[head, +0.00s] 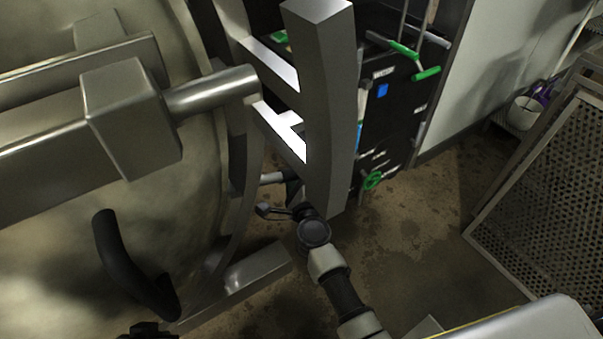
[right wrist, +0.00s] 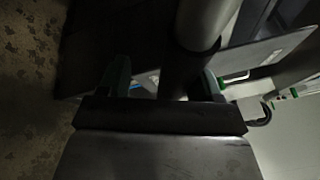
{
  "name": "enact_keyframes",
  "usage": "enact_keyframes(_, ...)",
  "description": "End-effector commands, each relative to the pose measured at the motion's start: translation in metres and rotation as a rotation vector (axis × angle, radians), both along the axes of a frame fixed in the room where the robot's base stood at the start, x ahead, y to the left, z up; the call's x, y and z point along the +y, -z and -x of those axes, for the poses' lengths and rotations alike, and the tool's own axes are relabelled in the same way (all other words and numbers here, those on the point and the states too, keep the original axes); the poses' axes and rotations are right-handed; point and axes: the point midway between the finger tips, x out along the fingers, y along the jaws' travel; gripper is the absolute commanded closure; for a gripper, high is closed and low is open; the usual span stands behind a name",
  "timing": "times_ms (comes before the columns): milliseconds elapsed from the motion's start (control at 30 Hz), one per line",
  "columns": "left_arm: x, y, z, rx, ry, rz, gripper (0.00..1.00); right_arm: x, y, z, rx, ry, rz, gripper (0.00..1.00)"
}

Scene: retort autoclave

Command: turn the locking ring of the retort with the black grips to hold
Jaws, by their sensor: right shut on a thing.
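The retort's big round metal door (head: 60,215) fills the left of the head view. A curved black grip (head: 128,265) stands out from its lower part. My right gripper (head: 287,200) is low behind the grey upright frame, at the end of a short steel bar (head: 272,178). In the right wrist view, my right gripper (right wrist: 165,80) is shut on a dark round grip (right wrist: 180,78) below a steel tube (right wrist: 205,22). The frame partly hides this hold in the head view. My left gripper cannot be made out; a small dark piece at the bottom edge is unclear.
A thick steel bar with a square block (head: 130,115) crosses in front of the door. The grey upright frame (head: 325,100) stands close to my right arm. A dark panel with green handles (head: 395,110) is behind. A perforated metal rack (head: 545,190) is at right, with open floor between.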

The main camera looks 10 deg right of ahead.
Motion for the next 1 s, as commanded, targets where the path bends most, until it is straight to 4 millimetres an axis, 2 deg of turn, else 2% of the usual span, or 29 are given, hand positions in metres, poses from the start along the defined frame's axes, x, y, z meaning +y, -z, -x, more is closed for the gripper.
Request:
enact_keyframes(33,0.000,0.000,0.000,0.000,0.000,0.000,1.00,0.002,0.005,0.002,0.010,-0.005,0.000,0.42)
enact_keyframes(367,0.000,-0.001,0.000,0.002,0.000,0.000,1.00,0.001,0.004,0.006,0.008,-0.001,0.005,0.42)
enact_keyframes(467,0.001,0.000,0.004,0.027,-0.002,-0.005,1.00,0.001,0.004,0.017,0.010,-0.001,0.005,0.42)
enact_keyframes(600,0.005,0.003,0.016,0.098,-0.007,-0.019,1.00,0.003,0.005,0.044,0.010,-0.001,0.005,0.42)
enact_keyframes(800,0.007,0.004,0.022,0.132,-0.010,-0.027,1.00,0.006,0.005,0.083,0.005,-0.002,0.003,0.42)
enact_keyframes(1000,0.007,0.003,0.021,0.128,-0.010,-0.026,1.00,0.008,0.005,0.105,0.003,-0.002,0.003,0.42)
